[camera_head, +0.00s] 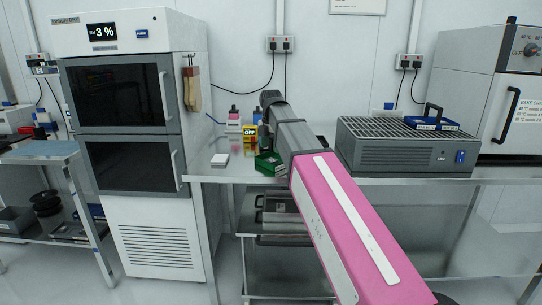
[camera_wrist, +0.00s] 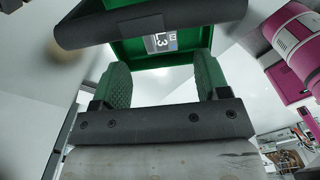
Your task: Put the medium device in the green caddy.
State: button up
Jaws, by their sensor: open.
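My gripper (camera_wrist: 161,62) is open, with two green ribbed fingers apart and nothing between them. Beyond its fingertips in the wrist view is a green box-like thing (camera_wrist: 128,50), seemingly the green caddy, with a pale label marked "L3" inside its frame. A dark rounded bar (camera_wrist: 150,22) crosses in front of it. In the head view a small green caddy (camera_head: 268,164) stands on the bench beside my arm, partly hidden by it. My gripper is hidden there behind the arm. I cannot tell which thing is the medium device.
A yellow "OFF" box (camera_head: 250,132) stands behind. A grey slatted unit (camera_head: 405,148) fills the bench to the right, bearing a blue handled case (camera_head: 432,123). A tall cabinet (camera_head: 140,215) borders the left.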

aim_at(271, 160)
notch_tip(271, 160, up, 7)
jog(key=shift+f, duration=0.2)
dwell(0.4)
